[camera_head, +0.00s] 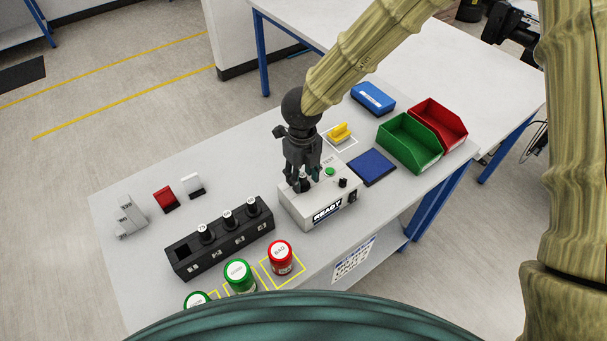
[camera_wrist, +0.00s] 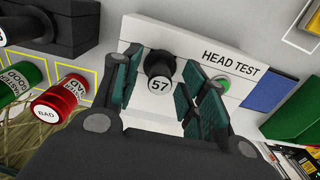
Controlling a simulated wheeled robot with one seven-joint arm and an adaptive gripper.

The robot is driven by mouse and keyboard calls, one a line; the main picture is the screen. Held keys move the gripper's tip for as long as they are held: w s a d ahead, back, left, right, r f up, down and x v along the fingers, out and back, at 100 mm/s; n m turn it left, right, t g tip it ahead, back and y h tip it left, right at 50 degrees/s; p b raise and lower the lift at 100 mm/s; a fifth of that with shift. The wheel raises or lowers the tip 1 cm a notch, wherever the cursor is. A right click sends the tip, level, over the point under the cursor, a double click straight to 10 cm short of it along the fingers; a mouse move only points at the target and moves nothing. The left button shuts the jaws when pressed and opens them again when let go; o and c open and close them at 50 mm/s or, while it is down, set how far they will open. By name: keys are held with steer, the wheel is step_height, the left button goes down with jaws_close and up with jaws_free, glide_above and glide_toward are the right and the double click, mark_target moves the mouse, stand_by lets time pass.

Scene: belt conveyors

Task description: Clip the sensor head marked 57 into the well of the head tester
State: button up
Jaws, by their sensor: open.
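The sensor head marked 57 (camera_wrist: 159,70) is black with a white round label. It stands at the head tester (camera_wrist: 205,45), between my fingers, and the label faces the wrist camera. Its lower end is hidden, so I cannot tell how deep it sits in the well. In the head view the tester (camera_head: 296,211) is a pale box with a READY display and a green button. My gripper (camera_head: 302,178) is right above the tester's left part, pointing down. Its fingers are open on either side of the head, with gaps visible in the wrist view.
A black rack (camera_head: 222,241) with three more heads stands left of the tester. A red BAD jar (camera_head: 281,262) and green jars (camera_head: 239,279) are in front. A blue pad (camera_head: 372,167), a green bin (camera_head: 408,146) and a red bin (camera_head: 450,122) are to the right.

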step_height(320, 180, up, 12)
stand_by(0.6)
steer(key=shift+d, duration=0.1)
